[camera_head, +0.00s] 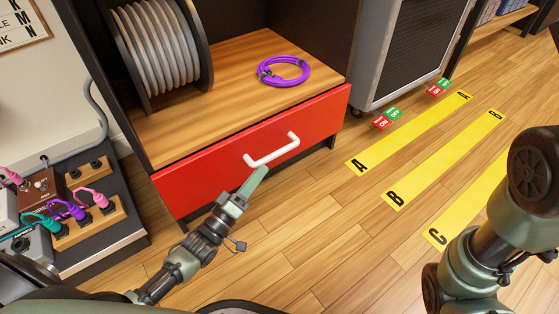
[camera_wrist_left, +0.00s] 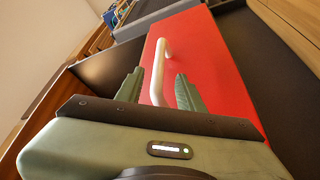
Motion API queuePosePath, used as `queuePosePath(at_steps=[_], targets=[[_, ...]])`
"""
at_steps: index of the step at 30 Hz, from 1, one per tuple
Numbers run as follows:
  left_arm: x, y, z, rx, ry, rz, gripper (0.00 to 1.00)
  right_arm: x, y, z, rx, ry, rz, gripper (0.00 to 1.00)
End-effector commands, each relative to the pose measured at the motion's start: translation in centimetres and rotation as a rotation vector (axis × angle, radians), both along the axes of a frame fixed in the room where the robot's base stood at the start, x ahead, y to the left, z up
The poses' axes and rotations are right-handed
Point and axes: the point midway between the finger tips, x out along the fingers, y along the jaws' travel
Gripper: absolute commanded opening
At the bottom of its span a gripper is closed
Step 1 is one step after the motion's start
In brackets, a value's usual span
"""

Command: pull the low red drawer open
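The low red drawer (camera_head: 215,172) is the bottom front of a dark cabinet, under a wooden shelf. No open gap shows above its front in the head view. Its white bar handle (camera_head: 272,152) sits at the middle of the red front. My left gripper (camera_head: 253,180) is just below the handle in the head view. In the left wrist view my left gripper (camera_wrist_left: 158,90) is open, with one green finger on each side of the white handle (camera_wrist_left: 159,66) and gaps showing. Whether the fingertips reach past the bar is unclear. My right gripper is out of view.
A cable reel (camera_head: 155,45) and a purple coiled cable (camera_head: 284,71) are on the shelf. A pedal board (camera_head: 85,215) stands at left. A grey speaker cabinet (camera_head: 415,50) stands at right. My right arm is lower right.

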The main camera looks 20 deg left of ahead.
Motion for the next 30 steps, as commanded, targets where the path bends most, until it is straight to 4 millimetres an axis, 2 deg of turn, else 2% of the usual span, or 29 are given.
queuePosePath(at_steps=[15,26,27,30], targets=[[6.4,-2.3,1.3,-0.002,-0.005,-0.001,0.38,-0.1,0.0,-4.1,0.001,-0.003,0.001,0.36],[7.1,-2.5,1.7,-0.001,-0.001,0.000,0.38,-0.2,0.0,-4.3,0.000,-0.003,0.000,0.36],[7.1,-2.5,1.7,-0.001,-0.001,0.000,0.35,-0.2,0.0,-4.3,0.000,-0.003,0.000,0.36],[7.1,-2.5,1.7,-0.001,-0.001,0.000,0.07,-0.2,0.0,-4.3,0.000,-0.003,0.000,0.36]])
